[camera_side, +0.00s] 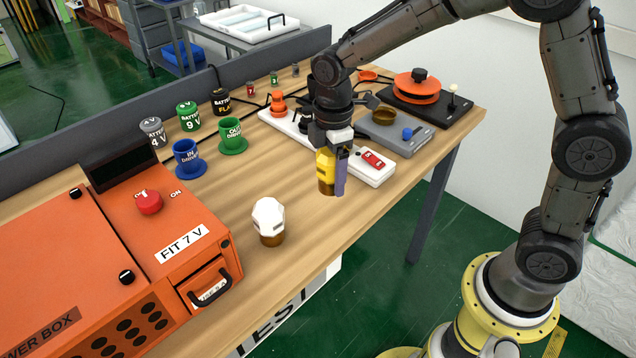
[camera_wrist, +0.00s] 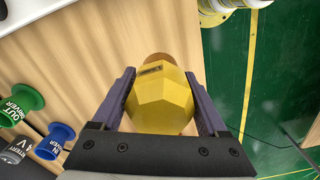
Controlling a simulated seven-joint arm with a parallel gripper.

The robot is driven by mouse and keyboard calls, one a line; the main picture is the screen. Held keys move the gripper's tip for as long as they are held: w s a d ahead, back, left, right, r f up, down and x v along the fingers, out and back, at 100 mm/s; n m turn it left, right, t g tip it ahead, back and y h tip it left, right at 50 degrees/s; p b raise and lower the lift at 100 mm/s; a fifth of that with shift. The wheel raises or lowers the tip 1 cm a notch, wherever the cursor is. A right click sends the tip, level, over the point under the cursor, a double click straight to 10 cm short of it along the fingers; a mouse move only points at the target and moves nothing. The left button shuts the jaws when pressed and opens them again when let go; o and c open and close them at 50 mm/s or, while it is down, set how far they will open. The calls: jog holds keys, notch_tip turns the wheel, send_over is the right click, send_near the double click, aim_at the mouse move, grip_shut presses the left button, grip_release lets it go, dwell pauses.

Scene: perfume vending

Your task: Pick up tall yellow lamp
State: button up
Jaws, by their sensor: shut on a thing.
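The tall yellow lamp (camera_wrist: 160,98) is a faceted yellow body with a brown base, held between the two purple fingers of my gripper (camera_wrist: 162,100) in the wrist view. In the side view the yellow lamp (camera_side: 325,168) hangs upright in my gripper (camera_side: 332,172), brown end down, partly hidden by a finger. It appears held above the table near its front edge; the exact gap is hard to tell. A white faceted lamp (camera_side: 268,216) with a brown base stands on the table to the left, apart from my gripper.
The orange power box (camera_side: 150,240) fills the left of the wooden table (camera_side: 225,260). Blue and green drivers (camera_side: 187,158) and several batteries (camera_side: 187,115) stand behind. A white base with a red switch (camera_side: 373,163) lies right of my gripper, with grey and black devices (camera_side: 408,132) beyond.

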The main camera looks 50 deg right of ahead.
jog(key=s+d+r, duration=0.2)
jog(key=s+r, duration=0.4)
jog(key=s, duration=0.4)
jog(key=shift+s, duration=0.3)
jog(key=w+d+r+m, duration=0.1)
jog(key=w+d+r, duration=0.2)
jog(key=w+d, duration=0.35)
jog(key=w+d+r+m, duration=0.1)
jog(key=w+d+r, duration=0.2)
jog(key=w, duration=0.7)
jog(key=w+d+f+m, duration=0.1)
jog(key=w+d, duration=0.2)
jog(key=d, duration=0.3)
jog(key=w+d+f+m, duration=0.1)
jog(key=w+d, duration=0.2)
jog(key=d, duration=0.4)
jog(key=shift+s+d+f+m, duration=0.25)
jog(key=shift+d+f+m, duration=0.1)
jog(key=shift+d+f, duration=1.3)
jog(key=shift+s+d+f+m, duration=0.3)
jog(key=shift+d+f, duration=1.05)
jog(key=shift+f, duration=0.55)
jog(key=shift+s+d+f+m, duration=0.25)
jog(key=shift+d+f+m, duration=0.1)
jog(key=shift+d+f, duration=1.3)
jog(key=shift+a+f, duration=0.1)
jog(key=shift+f, duration=1.2)
